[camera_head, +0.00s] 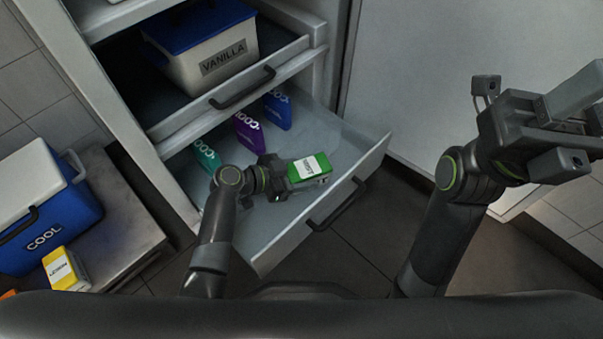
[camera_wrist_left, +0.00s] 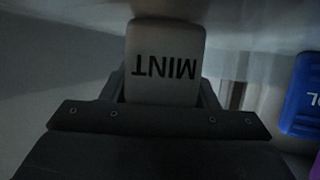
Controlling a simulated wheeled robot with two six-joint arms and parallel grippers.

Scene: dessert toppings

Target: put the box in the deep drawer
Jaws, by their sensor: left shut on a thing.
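The box (camera_head: 309,168) is green with a white label. In the left wrist view the box (camera_wrist_left: 165,62) shows the word MINT upside down. My left gripper (camera_head: 293,173) is shut on it. In the head view the box appears over the inside of the open lower drawer (camera_head: 338,151). I cannot tell whether it touches the drawer floor. My right gripper (camera_head: 585,118) is at the right edge, far from the box, and its jaw state is unclear.
Teal (camera_head: 206,155), purple (camera_head: 247,131) and blue (camera_head: 277,109) COOL packs stand along the drawer's back. Above is an open drawer with a VANILLA tub (camera_head: 205,57). At left, a COOL cooler (camera_head: 45,212) and a yellow box (camera_head: 65,268) stand on a bench (camera_head: 118,225).

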